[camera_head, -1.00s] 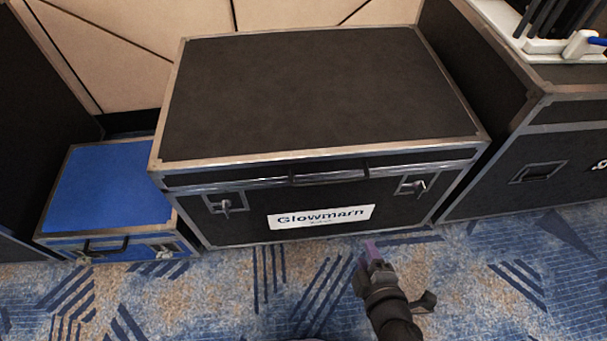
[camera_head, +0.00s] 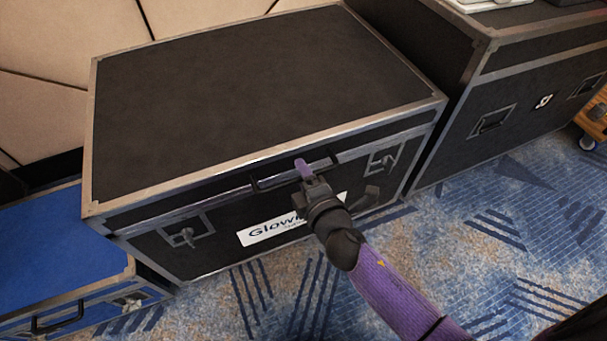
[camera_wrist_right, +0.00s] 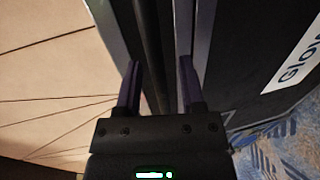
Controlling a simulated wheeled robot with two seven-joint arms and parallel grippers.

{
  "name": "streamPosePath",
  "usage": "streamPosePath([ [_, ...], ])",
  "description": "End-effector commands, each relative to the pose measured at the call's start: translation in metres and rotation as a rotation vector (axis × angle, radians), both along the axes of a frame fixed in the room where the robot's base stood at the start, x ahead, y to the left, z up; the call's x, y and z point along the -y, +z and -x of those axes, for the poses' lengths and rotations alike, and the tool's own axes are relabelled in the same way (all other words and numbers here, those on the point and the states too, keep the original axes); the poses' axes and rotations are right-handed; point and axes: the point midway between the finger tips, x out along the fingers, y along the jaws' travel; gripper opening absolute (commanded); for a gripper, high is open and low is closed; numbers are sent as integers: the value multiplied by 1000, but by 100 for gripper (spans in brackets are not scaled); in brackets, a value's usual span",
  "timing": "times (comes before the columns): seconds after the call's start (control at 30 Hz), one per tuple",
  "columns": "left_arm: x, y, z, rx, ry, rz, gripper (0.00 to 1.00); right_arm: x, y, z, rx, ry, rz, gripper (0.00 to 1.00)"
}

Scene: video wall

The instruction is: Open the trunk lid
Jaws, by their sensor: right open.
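The trunk is a large black case with metal edges and a white "Glowmarn" label (camera_head: 290,226), partly covered by my arm in the head view. Its black lid (camera_head: 255,90) lies flat and closed. A dark handle (camera_head: 268,183) runs along the lid's front edge. My right gripper (camera_head: 303,166) is at the middle of this handle, its jaws open. In the right wrist view the two purple fingers (camera_wrist_right: 160,85) stand apart, with the dark handle bar (camera_wrist_right: 152,45) between them. Whether they touch it I cannot tell. My left gripper is not in view.
A smaller blue case (camera_head: 60,245) stands at the left of the trunk. Another tall black case (camera_head: 530,110) stands close at the right. A padded beige wall (camera_head: 50,110) is behind. The patterned carpet (camera_head: 480,230) in front is clear.

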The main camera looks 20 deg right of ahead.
Motion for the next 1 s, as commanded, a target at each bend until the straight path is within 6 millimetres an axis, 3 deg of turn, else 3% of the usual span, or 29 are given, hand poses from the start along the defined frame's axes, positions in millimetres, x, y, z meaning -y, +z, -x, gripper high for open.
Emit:
streamPosePath([
  [0.07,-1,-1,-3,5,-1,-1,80,0,0,0,0,0,0,46],
  [0.2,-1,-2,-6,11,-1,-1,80,0,0,0,0,0,0,16],
  [0.3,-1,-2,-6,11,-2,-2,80,0,0,0,0,0,-1,0],
  [1.0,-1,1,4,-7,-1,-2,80,0,0,1,-1,0,-1,0],
])
